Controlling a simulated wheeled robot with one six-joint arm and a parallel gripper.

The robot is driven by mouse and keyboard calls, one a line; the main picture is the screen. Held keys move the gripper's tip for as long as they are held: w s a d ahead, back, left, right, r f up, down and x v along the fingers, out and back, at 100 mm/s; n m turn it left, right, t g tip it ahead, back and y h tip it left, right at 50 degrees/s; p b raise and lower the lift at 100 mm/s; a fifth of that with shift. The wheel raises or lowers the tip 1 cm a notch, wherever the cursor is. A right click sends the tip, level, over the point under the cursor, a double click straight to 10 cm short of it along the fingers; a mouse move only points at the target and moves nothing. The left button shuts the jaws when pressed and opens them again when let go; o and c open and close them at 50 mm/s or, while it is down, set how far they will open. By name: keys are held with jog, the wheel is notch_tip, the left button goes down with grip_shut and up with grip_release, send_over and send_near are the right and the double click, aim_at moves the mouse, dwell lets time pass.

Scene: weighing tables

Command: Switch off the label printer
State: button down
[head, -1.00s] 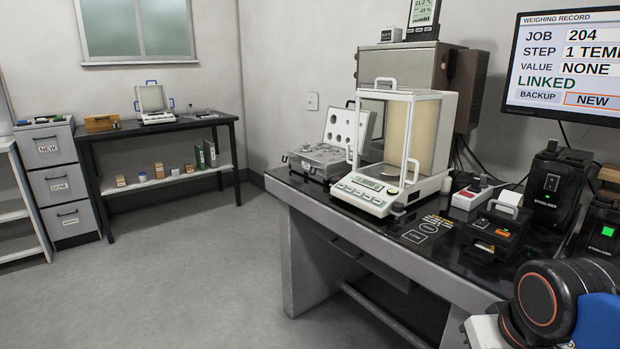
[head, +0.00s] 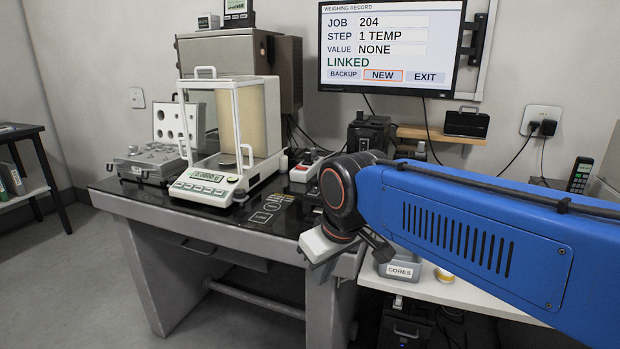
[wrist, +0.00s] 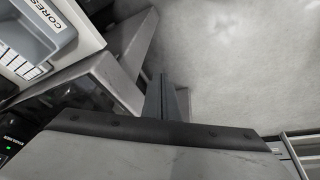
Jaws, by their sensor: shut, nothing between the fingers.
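The label printer is not clearly seen now; the part of the black bench top where a small dark device with an orange button stood earlier is covered by my arm in the head view. My gripper (wrist: 166,98) shows in the wrist view as dark fingers, shut and empty, with grey floor beyond them. In the head view my wrist is in front of the bench's right end, and the fingertips cannot be made out.
The balance (head: 215,180) stands on the bench (head: 150,208), with an open weight case (head: 150,165) to its left. A white device with a red button (head: 306,168) is behind my arm joint. A grey CORES bin (head: 400,271) is on the lower right shelf.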

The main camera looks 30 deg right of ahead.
jog(key=w+d+r+n+g, duration=0.25)
jog(key=w+d+r, duration=0.25)
jog(key=w+r, duration=0.85)
notch_tip(320, 180, up, 9)
jog(key=n+h, duration=0.1)
jog(key=n, duration=0.3)
send_over(316, 188)
jog(key=s+a, duration=0.1)
jog(key=a, duration=0.1)
jog(key=shift+d+g, duration=0.15)
jog(key=shift+g, duration=0.3)
jog(key=f, duration=0.4)
jog(key=d+f, duration=0.1)
jog(key=f, duration=0.4)
jog(key=w+f, duration=0.1)
jog(key=f, duration=0.4)
jog(key=shift+d, duration=0.2)
